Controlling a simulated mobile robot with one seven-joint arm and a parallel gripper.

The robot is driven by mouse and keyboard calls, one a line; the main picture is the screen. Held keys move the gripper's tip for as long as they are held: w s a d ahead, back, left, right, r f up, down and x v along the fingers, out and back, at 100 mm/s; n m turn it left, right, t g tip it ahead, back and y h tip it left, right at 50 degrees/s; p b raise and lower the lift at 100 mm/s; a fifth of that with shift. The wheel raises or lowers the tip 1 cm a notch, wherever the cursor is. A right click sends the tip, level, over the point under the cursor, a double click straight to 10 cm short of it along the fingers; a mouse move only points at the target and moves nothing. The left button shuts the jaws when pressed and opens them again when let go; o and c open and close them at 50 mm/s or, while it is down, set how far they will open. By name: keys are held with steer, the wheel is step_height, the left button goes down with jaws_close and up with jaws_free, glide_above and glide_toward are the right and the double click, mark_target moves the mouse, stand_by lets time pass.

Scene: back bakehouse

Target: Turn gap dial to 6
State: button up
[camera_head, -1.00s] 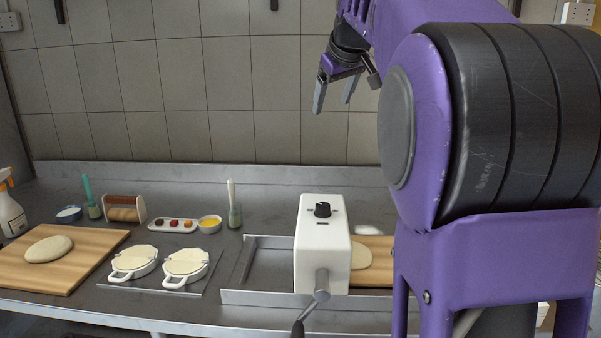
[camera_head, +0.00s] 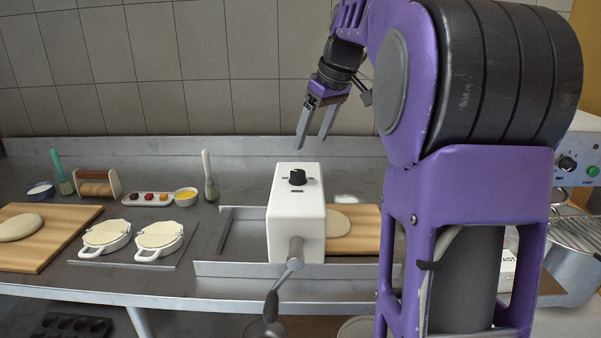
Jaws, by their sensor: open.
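The gap dial (camera_head: 297,177) is a small black knob on top of the white dough roller machine (camera_head: 297,220) at the middle of the counter. Its setting marks are too small to read. A crank handle (camera_head: 285,280) hangs from the machine's front. My gripper (camera_head: 313,143) is open and empty. It points down in the air, above and slightly right of the dial in the picture, apart from it.
A metal tray (camera_head: 232,262) runs under the machine, with a wooden board and dough (camera_head: 345,222) to the right. Two white round moulds (camera_head: 105,238) and another dough board (camera_head: 60,243) are left. A brush in a jar (camera_head: 210,185) stands behind. My arm hides the counter's right part.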

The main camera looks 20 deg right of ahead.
mark_target(299, 172)
steer(key=b+x, duration=0.1)
steer(key=x, duration=0.9)
steer(key=shift+w+r+b, duration=0.1)
steer(key=shift+b, duration=0.25)
steer(key=shift+c, duration=0.2)
jaws_close()
